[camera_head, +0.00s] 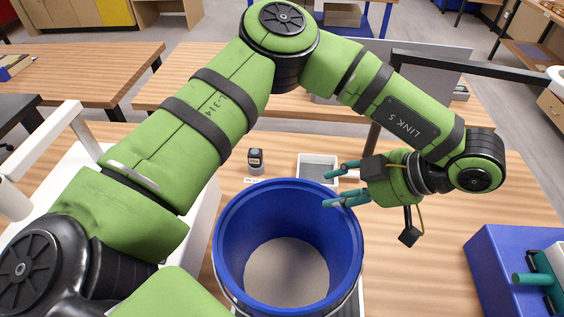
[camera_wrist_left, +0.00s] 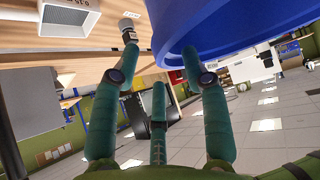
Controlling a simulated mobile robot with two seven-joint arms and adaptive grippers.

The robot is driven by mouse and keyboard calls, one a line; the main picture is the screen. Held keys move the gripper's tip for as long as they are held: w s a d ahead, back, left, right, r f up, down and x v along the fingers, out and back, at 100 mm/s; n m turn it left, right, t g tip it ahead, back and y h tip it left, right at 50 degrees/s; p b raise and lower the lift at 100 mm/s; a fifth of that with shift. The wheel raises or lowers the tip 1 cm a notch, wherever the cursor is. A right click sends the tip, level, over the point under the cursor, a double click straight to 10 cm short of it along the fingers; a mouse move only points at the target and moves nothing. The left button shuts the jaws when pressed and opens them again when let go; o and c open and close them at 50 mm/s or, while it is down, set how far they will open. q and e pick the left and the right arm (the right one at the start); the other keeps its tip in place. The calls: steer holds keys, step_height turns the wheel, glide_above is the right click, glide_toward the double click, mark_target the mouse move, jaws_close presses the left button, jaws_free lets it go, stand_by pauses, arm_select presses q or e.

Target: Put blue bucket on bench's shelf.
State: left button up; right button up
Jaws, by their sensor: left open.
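The blue bucket (camera_head: 227,239) stands upright on the near wooden table, its open top facing up and its inside looking empty. My left gripper (camera_head: 334,186) is open at the bucket's far right rim, with teal fingers pointing left and nothing between them. In the left wrist view the bucket's blue wall (camera_wrist_left: 225,25) fills the upper right, close to one finger of the left gripper (camera_wrist_left: 157,70). Contact cannot be told. A blue-framed bench (camera_head: 376,20) with a box (camera_head: 342,15) on its shelf stands in the background. My right gripper is not in view.
A small dark-capped jar (camera_head: 255,160) and a grey-white tray (camera_head: 318,168) sit behind the bucket. A blue crate (camera_head: 484,250) holding a teal object (camera_head: 535,279) is at right. A dark bar frame (camera_head: 470,67) rises behind my left arm. Wood right of the bucket is clear.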

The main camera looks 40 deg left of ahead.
mark_target(311, 195)
arm_select(q)
steer(key=shift+p+x, duration=0.95)
steer(key=shift+x, duration=0.3)
steer(key=p+x, duration=0.2)
steer(key=x, duration=0.1)
steer(key=shift+a, duration=0.3)
steer(key=shift+a+f, duration=0.15)
steer(key=shift+f, duration=0.15)
steer(key=shift+w, duration=0.1)
steer(key=shift+c, duration=1.2)
steer(key=c, duration=0.7)
jaws_close()
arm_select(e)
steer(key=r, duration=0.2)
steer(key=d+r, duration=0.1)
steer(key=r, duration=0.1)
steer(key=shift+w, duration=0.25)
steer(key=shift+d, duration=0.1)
